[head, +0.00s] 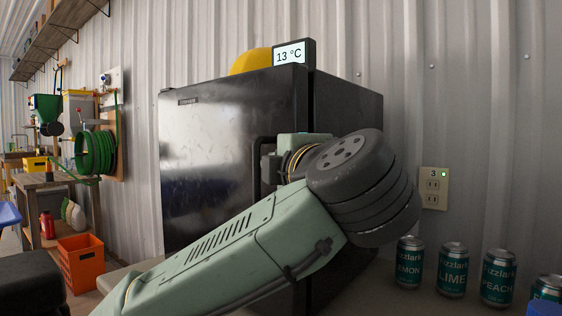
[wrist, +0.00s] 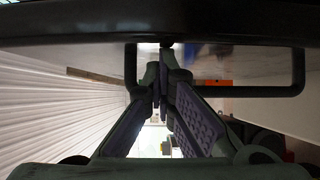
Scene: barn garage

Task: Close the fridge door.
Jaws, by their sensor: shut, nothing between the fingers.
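A black fridge (head: 345,115) stands against the corrugated wall. Its glossy dark door (head: 210,150) faces left of centre, with a narrow dark gap along its right edge; how far it stands open is hard to tell. A black bar handle (head: 256,160) is near that right edge, partly hidden behind my arm. In the wrist view the handle (wrist: 270,91) crosses the picture around my gripper (wrist: 162,80). My gripper's fingers are shut and empty, their tips close to the door by the handle. Contact cannot be told. In the head view the fingers are mostly hidden.
A thermometer display (head: 291,54) and a yellow object (head: 251,62) sit on the fridge. Several cans (head: 452,270) stand at the lower right below a wall outlet (head: 434,188). An orange crate (head: 81,262) and a workbench (head: 58,182) are at the left.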

